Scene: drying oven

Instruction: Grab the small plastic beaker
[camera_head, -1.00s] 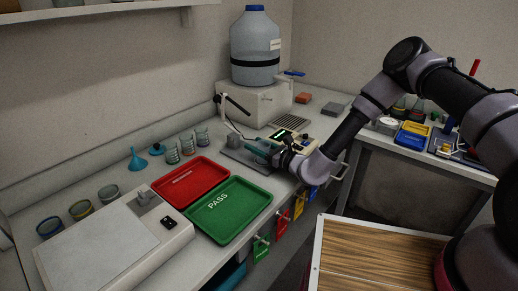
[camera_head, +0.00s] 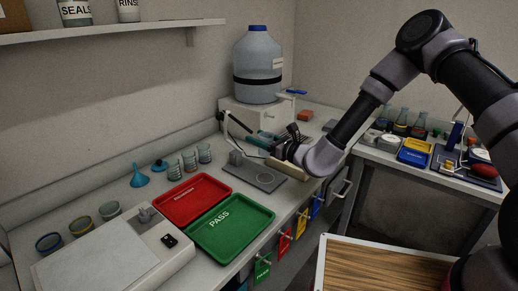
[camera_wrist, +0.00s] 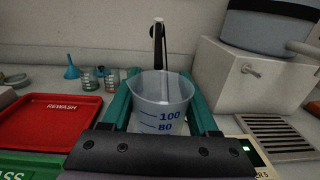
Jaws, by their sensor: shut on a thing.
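The small plastic beaker (camera_wrist: 163,105) is translucent white with blue 80 and 100 marks. In the wrist view it stands upright between the two teal fingers of my gripper (camera_wrist: 161,78), which is shut on it. In the head view my gripper (camera_head: 266,137) is over the back part of the bench, in front of the white box under the big bottle. The beaker cannot be made out there, and my wrist hides part of the bench behind it.
Several glass beakers and a blue funnel (camera_head: 138,177) line the wall. A large capped bottle (camera_head: 257,68) stands behind.

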